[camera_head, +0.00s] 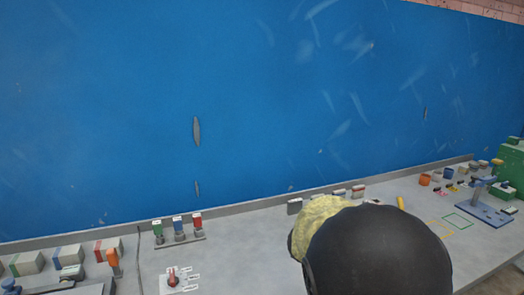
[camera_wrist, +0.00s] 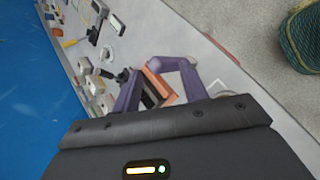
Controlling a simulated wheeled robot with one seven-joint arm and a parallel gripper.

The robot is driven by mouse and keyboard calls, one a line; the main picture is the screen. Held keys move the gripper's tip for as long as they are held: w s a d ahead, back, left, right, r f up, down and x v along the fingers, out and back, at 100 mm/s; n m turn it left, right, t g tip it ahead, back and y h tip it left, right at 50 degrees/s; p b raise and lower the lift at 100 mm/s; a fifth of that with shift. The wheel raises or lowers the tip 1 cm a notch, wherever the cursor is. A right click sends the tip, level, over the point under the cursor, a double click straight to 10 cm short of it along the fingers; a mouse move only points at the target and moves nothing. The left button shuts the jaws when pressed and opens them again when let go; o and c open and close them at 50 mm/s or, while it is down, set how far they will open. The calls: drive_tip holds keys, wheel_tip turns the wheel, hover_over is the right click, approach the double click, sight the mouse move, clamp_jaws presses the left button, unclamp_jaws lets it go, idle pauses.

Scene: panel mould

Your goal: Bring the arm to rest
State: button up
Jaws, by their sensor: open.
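My gripper (camera_wrist: 145,72) shows in the wrist view with its two purple fingers apart. It is above the grey bench (camera_wrist: 165,25), seen at a slant. Orange and dark blocks (camera_wrist: 160,88) show between and behind the fingers; I see no clear grip on them, and the gap to them is hard to judge. In the head view a large dark rounded part of my arm covers the lower right middle, and my fingers are hidden there.
The bench (camera_head: 235,265) runs along a blue wall (camera_head: 250,100). A rack with green, blue and red items (camera_head: 179,232) stands left of centre. A red-handled switch (camera_head: 172,278) is in front. A blue vise-like tool (camera_head: 484,205) stands right. A green woven basket (camera_wrist: 303,40) is off the bench.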

drive_tip(key=s+a+f+m+y+b, duration=0.35)
drive_tip(key=s+f+m, duration=0.25)
drive_tip(key=f, duration=0.2)
drive_tip(key=s+a+f+m+y+b, duration=0.2)
drive_tip(key=s+f+m+y+b, duration=0.2)
drive_tip(key=s+f+m, duration=0.35)
wheel_tip(320, 180, up, 15)
drive_tip(key=p, duration=1.5)
drive_tip(key=shift+w+a+g, duration=0.15)
drive_tip(key=shift+a+g, duration=0.1)
drive_tip(key=shift+g, duration=0.15)
drive_tip(key=shift+w, duration=0.15)
